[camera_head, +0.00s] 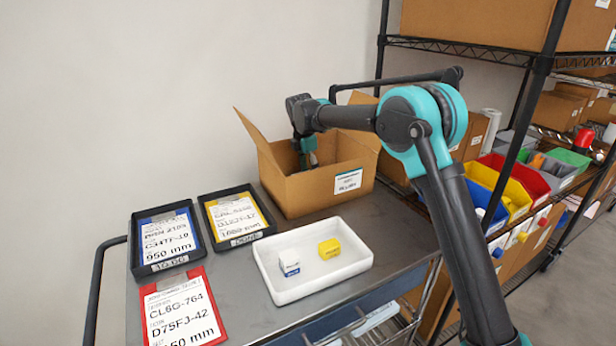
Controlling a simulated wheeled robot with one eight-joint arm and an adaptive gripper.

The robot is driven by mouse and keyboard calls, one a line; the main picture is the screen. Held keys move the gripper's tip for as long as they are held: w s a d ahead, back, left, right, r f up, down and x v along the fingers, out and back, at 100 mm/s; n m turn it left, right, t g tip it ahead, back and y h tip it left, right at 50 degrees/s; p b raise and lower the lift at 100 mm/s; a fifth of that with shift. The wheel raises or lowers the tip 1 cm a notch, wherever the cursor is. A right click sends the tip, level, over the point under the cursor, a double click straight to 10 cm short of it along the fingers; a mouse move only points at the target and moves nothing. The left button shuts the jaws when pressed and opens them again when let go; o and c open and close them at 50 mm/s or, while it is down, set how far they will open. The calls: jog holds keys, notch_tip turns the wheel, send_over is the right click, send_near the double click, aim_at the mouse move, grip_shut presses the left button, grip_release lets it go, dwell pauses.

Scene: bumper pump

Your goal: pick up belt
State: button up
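My gripper (308,158) points down into the open cardboard box (345,182) at the back of the cart. Its upper part shows dark with teal patches. The box's front wall and the small view hide its fingertips, so I cannot tell whether it is open or holds anything. I see no belt in this view. Most of the box's inside is hidden from here.
Black trays with a blue card (166,236) and a yellow card (237,215) lie left. A red-framed card (182,310) lies in front. Shelving (545,65) stands right.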

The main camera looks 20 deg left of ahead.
notch_tip(320, 180, up, 20)
dwell(0.6)
jog(key=shift+f, duration=0.1)
dwell(0.8)
